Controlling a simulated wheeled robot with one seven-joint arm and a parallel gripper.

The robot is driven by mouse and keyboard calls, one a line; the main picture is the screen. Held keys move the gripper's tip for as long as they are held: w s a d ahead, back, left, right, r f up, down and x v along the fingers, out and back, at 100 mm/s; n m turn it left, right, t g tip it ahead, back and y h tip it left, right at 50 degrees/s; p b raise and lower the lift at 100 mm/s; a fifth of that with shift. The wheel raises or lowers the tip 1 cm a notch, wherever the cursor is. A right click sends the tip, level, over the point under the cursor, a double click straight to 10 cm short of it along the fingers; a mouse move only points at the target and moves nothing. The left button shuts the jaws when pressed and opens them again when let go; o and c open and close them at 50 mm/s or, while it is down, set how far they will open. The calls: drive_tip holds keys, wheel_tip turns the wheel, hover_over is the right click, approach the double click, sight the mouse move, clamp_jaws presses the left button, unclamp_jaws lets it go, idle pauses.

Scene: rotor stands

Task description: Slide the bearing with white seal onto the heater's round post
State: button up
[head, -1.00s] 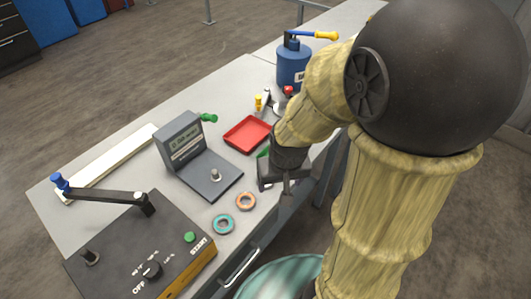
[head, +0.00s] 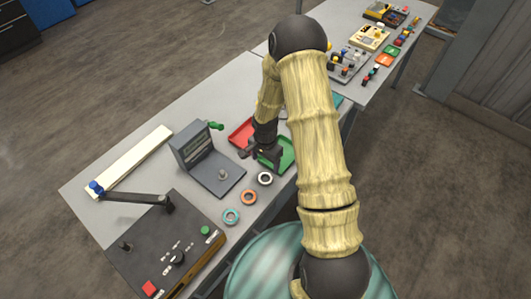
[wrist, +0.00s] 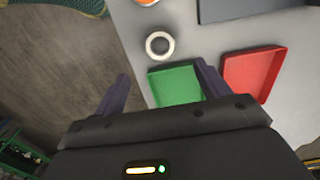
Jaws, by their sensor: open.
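The bearing with white seal (head: 265,184) lies flat on the bench, in front of the green tray. In the wrist view it is a white ring (wrist: 149,46) with a dark hole, beyond my fingertips and apart from them. My gripper (wrist: 163,72) is open and empty; in the head view my gripper (head: 262,156) hangs above the bench by the trays. The dark box with a START button, which looks like the heater (head: 180,235), stands at the bench's near left. Its short round post (head: 125,246) stands bare, with a swing arm (head: 135,198) behind it.
An orange-sealed bearing (head: 249,203) and a teal-sealed bearing (head: 231,222) lie in a row beside the white one. A grey device with an upright display (head: 190,148) has its own small post. The green tray (head: 288,160) and red tray (head: 237,131) sit close to my gripper.

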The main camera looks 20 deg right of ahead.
sight(265, 180)
drive_tip(key=shift+f, duration=0.15)
wheel_tip(265, 180, down, 10)
drive_tip(key=b, duration=0.8)
